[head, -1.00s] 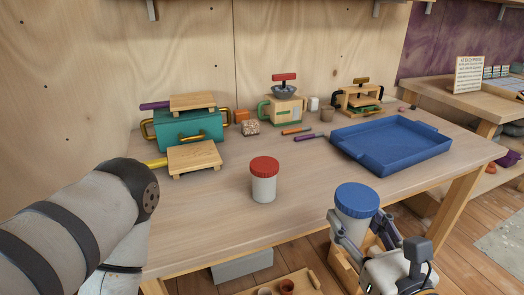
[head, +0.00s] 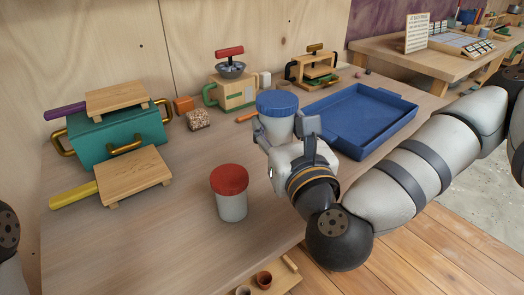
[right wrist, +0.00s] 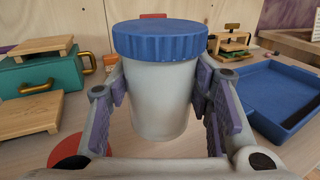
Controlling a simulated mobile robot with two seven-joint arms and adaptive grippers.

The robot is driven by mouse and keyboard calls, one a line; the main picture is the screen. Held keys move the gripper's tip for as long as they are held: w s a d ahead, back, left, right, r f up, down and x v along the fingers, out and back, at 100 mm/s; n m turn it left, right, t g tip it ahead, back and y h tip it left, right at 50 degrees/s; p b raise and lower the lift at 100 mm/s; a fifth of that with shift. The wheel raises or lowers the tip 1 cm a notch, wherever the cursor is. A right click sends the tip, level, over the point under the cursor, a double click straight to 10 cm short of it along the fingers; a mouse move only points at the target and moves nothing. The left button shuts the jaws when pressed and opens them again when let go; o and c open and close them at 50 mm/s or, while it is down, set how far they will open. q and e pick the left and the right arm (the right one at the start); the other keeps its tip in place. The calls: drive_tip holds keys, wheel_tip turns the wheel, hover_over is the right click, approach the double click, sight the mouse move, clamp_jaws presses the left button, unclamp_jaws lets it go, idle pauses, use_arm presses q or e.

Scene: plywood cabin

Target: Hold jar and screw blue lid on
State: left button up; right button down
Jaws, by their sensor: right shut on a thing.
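The white jar (head: 278,127) with the ribbed blue lid (head: 277,103) on top is held upright by my right gripper (head: 285,135). In the right wrist view the gripper's purple-padded fingers close on both sides of the jar (right wrist: 160,100). The blue lid (right wrist: 160,40) sits level over the mouth; how tightly it is screwed I cannot tell. A second white jar (head: 232,207) with a red lid (head: 229,179) stands on the table, left of and nearer than the held jar. Only a bit of my left arm shows at the left edge; its gripper is out of frame.
A blue tray (head: 385,145) lies right of the held jar. A teal box (head: 105,140) with brass handles and a wooden board (head: 133,172) are on the left. A small press (head: 316,68) and a green-handled wooden device (head: 232,92) stand behind. The table front around the red-lidded jar is clear.

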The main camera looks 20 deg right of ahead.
drive_tip(key=w+f, duration=0.3)
drive_tip(key=w, duration=0.1)
drive_tip(key=w+d+f+b, duration=0.1)
drive_tip(key=w+f, duration=0.1)
drive_tip(key=w, duration=0.2)
drive_tip(key=w+f, duration=0.3)
drive_tip(key=w, duration=0.1)
drive_tip(key=shift+d+f+b, duration=0.3)
drive_tip(key=shift+d+b, duration=0.05)
use_arm(q)
drive_tip(key=shift+s+f+g, duration=0.4)
drive_tip(key=shift+s+f, duration=0.55)
drive_tip(key=shift+f, duration=0.15)
use_arm(e)
drive_tip(key=shift+w+f, duration=0.2)
drive_tip(key=shift+w, duration=0.1)
drive_tip(key=shift+w+f, duration=0.25)
drive_tip(key=shift+f, duration=0.15)
use_arm(q)
drive_tip(key=shift+s+f, duration=0.25)
drive_tip(key=shift+f, duration=0.05)
use_arm(e)
drive_tip(key=shift+f, duration=1.4)
